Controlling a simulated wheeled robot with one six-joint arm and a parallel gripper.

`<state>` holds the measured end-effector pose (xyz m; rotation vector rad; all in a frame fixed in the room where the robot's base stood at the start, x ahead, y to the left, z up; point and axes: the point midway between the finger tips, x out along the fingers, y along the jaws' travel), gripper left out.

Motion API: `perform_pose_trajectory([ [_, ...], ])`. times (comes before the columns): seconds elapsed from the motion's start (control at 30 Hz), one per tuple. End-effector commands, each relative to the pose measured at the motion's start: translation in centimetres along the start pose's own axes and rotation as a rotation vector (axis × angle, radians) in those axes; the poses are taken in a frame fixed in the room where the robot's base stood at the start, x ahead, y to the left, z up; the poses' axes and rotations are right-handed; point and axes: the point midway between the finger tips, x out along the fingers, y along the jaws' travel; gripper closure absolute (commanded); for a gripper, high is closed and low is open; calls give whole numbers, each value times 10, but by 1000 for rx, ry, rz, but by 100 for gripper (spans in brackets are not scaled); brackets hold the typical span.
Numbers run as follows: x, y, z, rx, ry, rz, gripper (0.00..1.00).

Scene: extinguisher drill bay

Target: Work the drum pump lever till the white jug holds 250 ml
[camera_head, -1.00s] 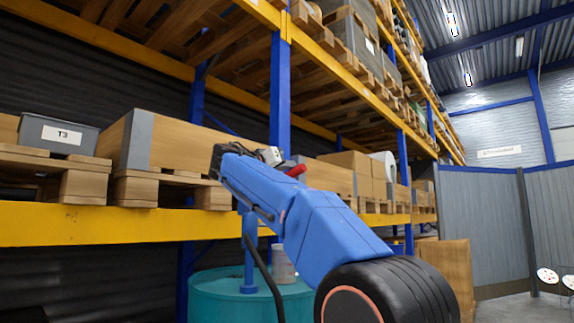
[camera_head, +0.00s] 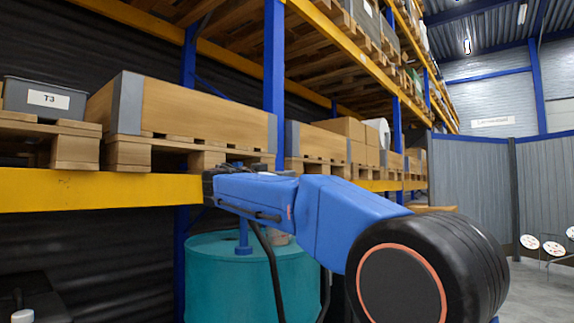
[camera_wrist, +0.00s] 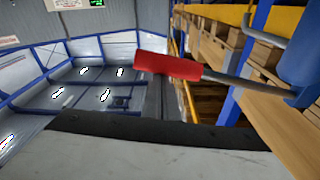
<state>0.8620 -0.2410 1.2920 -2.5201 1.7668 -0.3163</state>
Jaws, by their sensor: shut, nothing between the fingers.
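The teal drum (camera_head: 225,285) stands under the rack beam in the head view. The blue pump column (camera_head: 243,240) rises from its top. My gripper (camera_head: 209,187) is shut and empty at the left end of my nearly level blue arm, above the drum. In the wrist view the red lever grip (camera_wrist: 168,66) sits on a grey rod that runs right to the blue pump part (camera_wrist: 300,62). The grip is clear of the fingers.
Yellow rack beams (camera_head: 100,191) carry pallets and wooden boxes (camera_head: 195,112) just above and behind my gripper. A grey bin marked T3 (camera_head: 45,98) stands at the left. A dark hose (camera_head: 270,265) hangs before the drum. Grey partitions (camera_head: 470,185) and open floor lie to the right.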

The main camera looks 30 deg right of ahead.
Motion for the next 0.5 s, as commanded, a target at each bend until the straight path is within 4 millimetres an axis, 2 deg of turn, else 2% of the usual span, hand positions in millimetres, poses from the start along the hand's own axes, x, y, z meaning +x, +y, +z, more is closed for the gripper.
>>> perform_pose_trajectory([
  [0.2, -2, -1, 15, -6, -6, 0, 100],
  [0.5, -2, -4, 21, -11, -10, -1, 100],
])
